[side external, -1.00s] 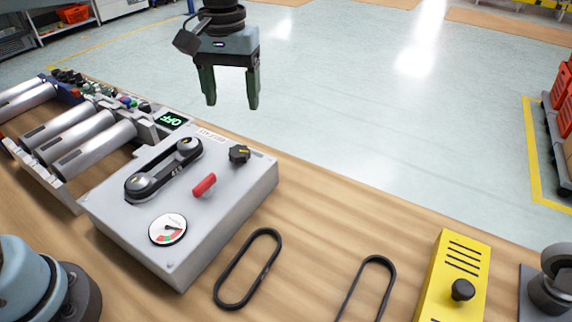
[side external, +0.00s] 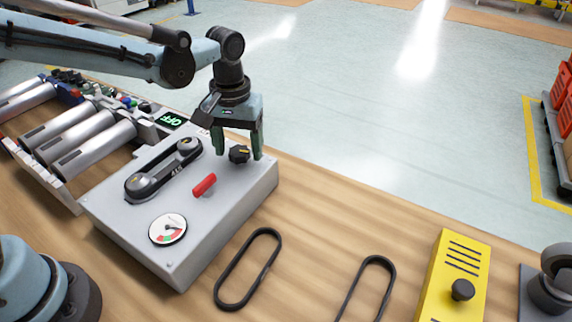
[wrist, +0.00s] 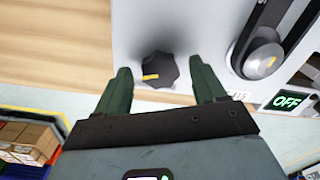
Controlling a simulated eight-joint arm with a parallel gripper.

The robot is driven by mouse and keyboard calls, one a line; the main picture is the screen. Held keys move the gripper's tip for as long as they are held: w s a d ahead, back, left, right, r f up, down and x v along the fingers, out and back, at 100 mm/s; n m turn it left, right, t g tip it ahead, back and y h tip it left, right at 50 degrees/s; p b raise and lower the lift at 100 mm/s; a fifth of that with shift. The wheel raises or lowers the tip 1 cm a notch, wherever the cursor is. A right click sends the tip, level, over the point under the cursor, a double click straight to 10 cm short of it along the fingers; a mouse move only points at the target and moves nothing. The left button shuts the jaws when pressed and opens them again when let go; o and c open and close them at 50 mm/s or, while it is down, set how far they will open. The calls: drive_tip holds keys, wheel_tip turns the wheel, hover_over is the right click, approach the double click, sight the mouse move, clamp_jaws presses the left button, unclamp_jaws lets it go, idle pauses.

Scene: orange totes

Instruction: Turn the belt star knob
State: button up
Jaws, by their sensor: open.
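The black star knob (side external: 239,154) with a yellow mark stands on the top of the grey control box (side external: 225,205), near its far right corner. It also shows in the wrist view (wrist: 159,70), just beyond and between the fingertips. My gripper (side external: 239,153) is open, pointing down, with one green finger on each side of the knob. In the wrist view (wrist: 162,80) gaps show between the knob and both fingers, so I see no contact. A belt on two pulleys (side external: 163,168) lies on the same box, left of the knob.
A red handle (side external: 204,185) and a dial gauge (side external: 168,229) are on the box near the knob. A display reading OFF (side external: 172,119) and metal rollers (side external: 95,150) stand left. Two loose belts (side external: 248,268) and a yellow box (side external: 455,278) lie on the wooden table.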

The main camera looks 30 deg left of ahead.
drive_tip(key=c, duration=1)
drive_tip(key=shift+m, duration=0.4)
drive_tip(key=m, duration=1.2)
drive_tip(key=shift+m, duration=0.4)
drive_tip(key=o, duration=1)
